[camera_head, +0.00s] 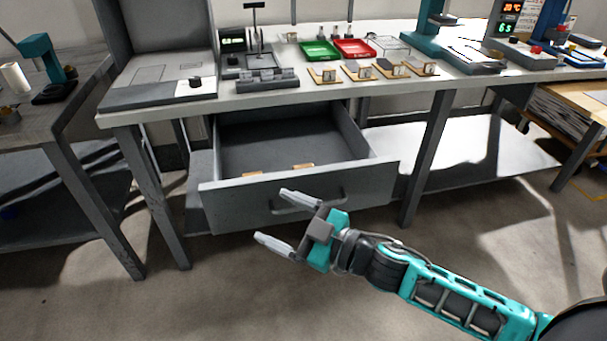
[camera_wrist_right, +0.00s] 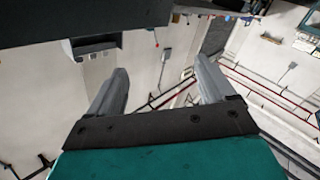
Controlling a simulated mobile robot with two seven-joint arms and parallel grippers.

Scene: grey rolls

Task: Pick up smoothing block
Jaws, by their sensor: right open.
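A grey drawer (camera_head: 335,189) stands pulled out below the workbench. Two small tan block-like pieces lie in it near its front, one at the left (camera_head: 252,174) and one at the right (camera_head: 303,166); the front panel partly hides them. I cannot tell whether either is the smoothing block. My right gripper (camera_head: 272,215) is open and empty, in front of the drawer's front panel and handle, its fingers pointing left. Its two fingers also show apart in the right wrist view (camera_wrist_right: 160,70), with nothing between them. My left gripper is not in view.
On the workbench (camera_head: 222,105) stand a green tray (camera_head: 319,50), a red tray (camera_head: 354,48), a grey slotted block (camera_head: 267,79) and several small tan boards (camera_head: 358,72). Table legs (camera_head: 425,160) flank the drawer. The floor before it is clear.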

